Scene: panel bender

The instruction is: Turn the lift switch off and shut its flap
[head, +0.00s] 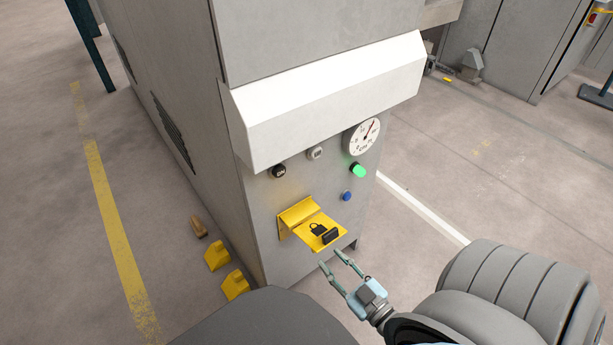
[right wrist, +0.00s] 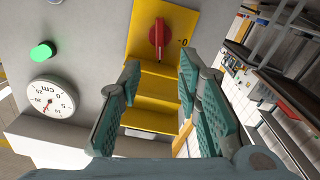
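The yellow flap (head: 310,228) stands open, sticking out from the grey machine's front, with a padlock sign and a dark tab on its top. In the head view it hides the switch. In the right wrist view, the red switch (right wrist: 157,40) sits on a yellow plate (right wrist: 184,20); its handle lies upright in the picture, not towards the "0" mark at its right. The yellow flap (right wrist: 160,90) shows between the fingers. My right gripper (head: 331,258) is open and empty, just below and in front of the flap; its fingers also show in the wrist view (right wrist: 158,78). My left gripper is out of view.
Above the flap are a round gauge (head: 364,136), a green button (head: 358,170), a blue button (head: 347,196) and two dark or grey knobs. A white sloped cover (head: 330,100) juts out above them. Yellow blocks (head: 217,256) lie on the floor at left.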

